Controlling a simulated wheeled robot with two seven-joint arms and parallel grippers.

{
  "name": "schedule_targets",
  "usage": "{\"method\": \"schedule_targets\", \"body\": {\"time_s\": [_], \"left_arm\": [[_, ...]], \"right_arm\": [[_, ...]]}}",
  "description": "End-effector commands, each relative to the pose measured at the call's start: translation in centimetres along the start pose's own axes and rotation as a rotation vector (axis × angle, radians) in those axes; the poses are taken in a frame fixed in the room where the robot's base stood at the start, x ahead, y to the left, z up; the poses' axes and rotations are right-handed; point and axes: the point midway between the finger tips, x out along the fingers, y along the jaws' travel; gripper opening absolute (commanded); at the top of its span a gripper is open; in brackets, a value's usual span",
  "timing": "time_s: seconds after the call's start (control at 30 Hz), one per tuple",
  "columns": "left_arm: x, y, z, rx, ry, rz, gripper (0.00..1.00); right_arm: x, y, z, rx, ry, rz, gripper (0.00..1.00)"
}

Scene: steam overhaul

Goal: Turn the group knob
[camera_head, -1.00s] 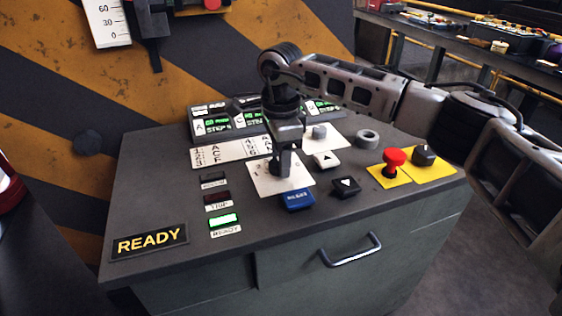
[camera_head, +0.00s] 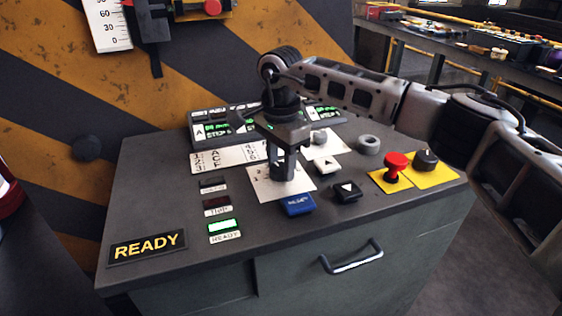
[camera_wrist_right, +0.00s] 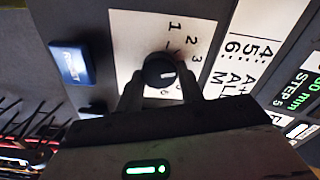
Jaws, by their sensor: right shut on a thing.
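The group knob (camera_wrist_right: 158,70) is a round black knob with a short white mark on its face. It stands on a white plate (camera_wrist_right: 132,38) numbered 1, 2, 3 and on around it. The mark sits on the knob's right side in the right wrist view; I cannot tell which number it points at. My right gripper (camera_wrist_right: 160,82) is shut on the knob, a finger on each side. In the head view the right gripper (camera_head: 283,176) points down onto the white plate (camera_head: 266,190) and hides the knob. My left gripper is not in view.
Close by are a blue button (camera_head: 297,205), a black arrow button (camera_head: 346,192) and a white arrow button (camera_head: 325,165). A red mushroom button (camera_head: 396,164) stands farther right. A lit green READY lamp (camera_head: 223,226) and a READY sign (camera_head: 147,247) are at left.

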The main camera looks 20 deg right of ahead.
Motion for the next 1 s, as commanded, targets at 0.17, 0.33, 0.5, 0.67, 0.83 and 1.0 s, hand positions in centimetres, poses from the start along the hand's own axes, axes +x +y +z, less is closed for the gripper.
{"method": "schedule_targets", "body": {"time_s": [0.17,0.33,0.5,0.67,0.83,1.0], "left_arm": [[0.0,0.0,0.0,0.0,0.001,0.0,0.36],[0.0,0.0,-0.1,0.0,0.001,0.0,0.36],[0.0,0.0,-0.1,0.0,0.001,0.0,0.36],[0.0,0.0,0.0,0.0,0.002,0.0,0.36],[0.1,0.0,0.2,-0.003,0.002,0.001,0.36],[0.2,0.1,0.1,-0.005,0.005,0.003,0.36]], "right_arm": [[-0.2,-0.1,0.0,0.002,-0.002,-0.005,0.15],[-0.2,-0.1,0.0,0.002,-0.001,-0.004,0.59],[-0.1,0.0,0.0,0.002,-0.001,-0.002,0.59],[-0.9,-0.1,0.0,0.002,0.0,-0.004,0.59],[-4.0,-0.1,0.0,0.002,0.0,-0.008,0.59],[-8.2,-0.1,0.0,0.002,0.0,-0.007,0.59]]}}
